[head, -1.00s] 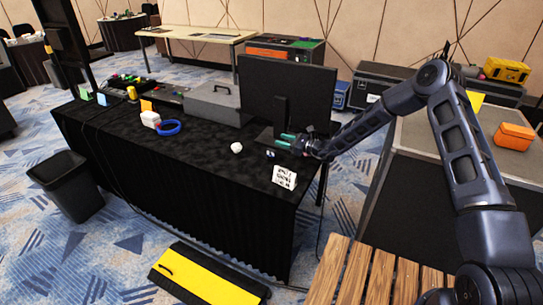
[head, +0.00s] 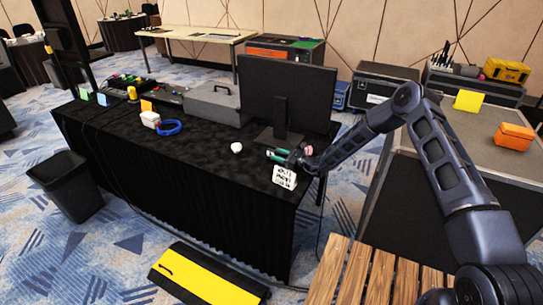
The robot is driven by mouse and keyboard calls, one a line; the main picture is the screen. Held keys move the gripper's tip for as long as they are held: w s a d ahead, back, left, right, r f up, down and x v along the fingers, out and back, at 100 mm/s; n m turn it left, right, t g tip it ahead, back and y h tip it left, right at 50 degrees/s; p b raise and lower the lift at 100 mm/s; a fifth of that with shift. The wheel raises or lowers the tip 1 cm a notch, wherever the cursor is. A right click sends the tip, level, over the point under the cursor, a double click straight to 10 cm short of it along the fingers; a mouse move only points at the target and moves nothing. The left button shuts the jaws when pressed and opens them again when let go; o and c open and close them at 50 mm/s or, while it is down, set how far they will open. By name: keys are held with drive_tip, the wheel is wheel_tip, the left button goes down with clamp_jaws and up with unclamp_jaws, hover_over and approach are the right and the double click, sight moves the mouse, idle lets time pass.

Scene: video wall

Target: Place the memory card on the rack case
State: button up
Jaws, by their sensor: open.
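My gripper (head: 275,155), with teal fingertips, is open and low over the right end of the black-draped table (head: 215,160), in front of the monitor. The small dark card with a pale mark, likely the memory card, is hidden at or under the fingertips, and I cannot tell whether they touch it. The likely rack case is the large grey-topped case (head: 470,150) at the right, with an orange box (head: 513,136) and a yellow sheet (head: 468,100) on it.
A blue tape ring (head: 169,127) lies farther left. The wooden slatted top (head: 375,275) is clear.

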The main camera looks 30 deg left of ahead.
sight(268, 151)
drive_tip(key=a, duration=0.5)
drive_tip(key=shift+a, duration=0.4)
clamp_jaws()
drive_tip(key=shift+r, duration=0.1)
